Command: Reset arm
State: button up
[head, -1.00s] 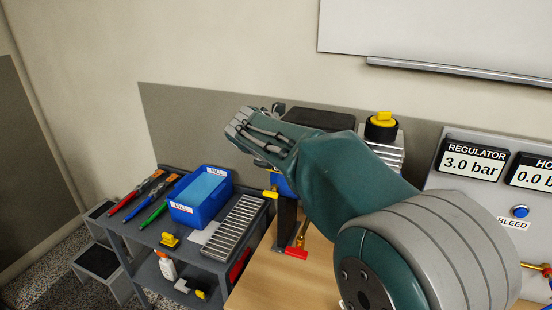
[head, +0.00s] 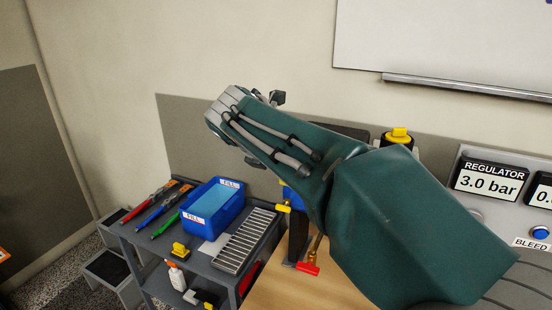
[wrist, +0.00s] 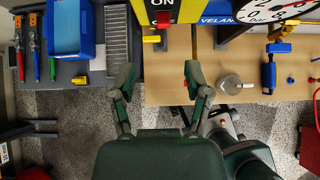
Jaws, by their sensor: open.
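My arm reaches across the head view, and my gripper (head: 268,97) shows at its far end, above and behind the blue bin, against the wall. In the wrist view my gripper (wrist: 158,80) has its two fingers spread apart with nothing between them. The fingertips appear over the front edge of the workbench and the grey cart, with a yellow ON panel (wrist: 160,10) beyond them. My forearm hides part of the bench equipment in the head view.
A grey cart (head: 190,262) holds a blue FILL bin (head: 232,217), a slatted rack (head: 243,240) and several coloured-handled tools. The wooden bench (head: 275,290) carries a red-handled valve (head: 308,268). A REGULATOR display (head: 490,182) reads 3.0 bar. A step stool (head: 108,268) stands left.

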jog(key=s+d+f+m+g+y, duration=0.15)
jog(key=s+d+f+m, duration=0.25)
jog(key=s+d+m, duration=1.05)
jog(key=s+d+f+m, duration=0.2)
jog(key=s+f+m, duration=0.3)
jog(key=m, duration=0.3)
jog(key=s+d+f+m+g+y, duration=0.1)
jog(key=s+d+f+m, duration=0.2)
jog(key=s+m, duration=0.4)
jog(key=shift+s+d+f+m, duration=0.25)
jog(key=shift+f+m, duration=0.6)
jog(key=shift+m, duration=0.4)
